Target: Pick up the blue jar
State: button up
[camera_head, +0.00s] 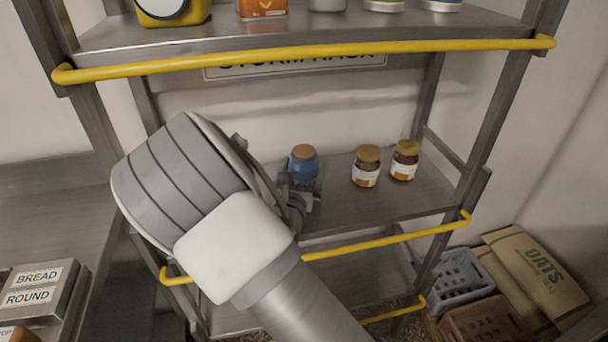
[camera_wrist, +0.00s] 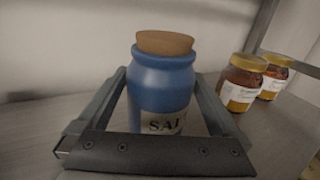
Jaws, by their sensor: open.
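The blue jar (camera_head: 304,164) has a cork lid and stands upright on the middle shelf (camera_head: 405,203) of the rack. In the wrist view the blue jar (camera_wrist: 162,85) shows a pale label with letters reading "SAL", partly cut off. My gripper (camera_head: 299,197) is at the jar in the head view and hides its lower part. In the wrist view my gripper (camera_wrist: 162,100) is open, with one finger on each side of the jar. The jar's base is hidden behind the gripper's body. I cannot tell whether either finger touches the jar.
Two gold-lidded jars, one nearer (camera_head: 366,167) and one farther right (camera_head: 404,160), stand right of the blue jar. A yellow rail (camera_head: 390,240) runs along the shelf's front. The upper shelf (camera_head: 290,35) overhangs with its own yellow rail (camera_head: 300,58). Crates (camera_head: 465,280) stand at lower right.

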grip_shut()
jog(key=shift+r, duration=0.1)
dwell(0.4)
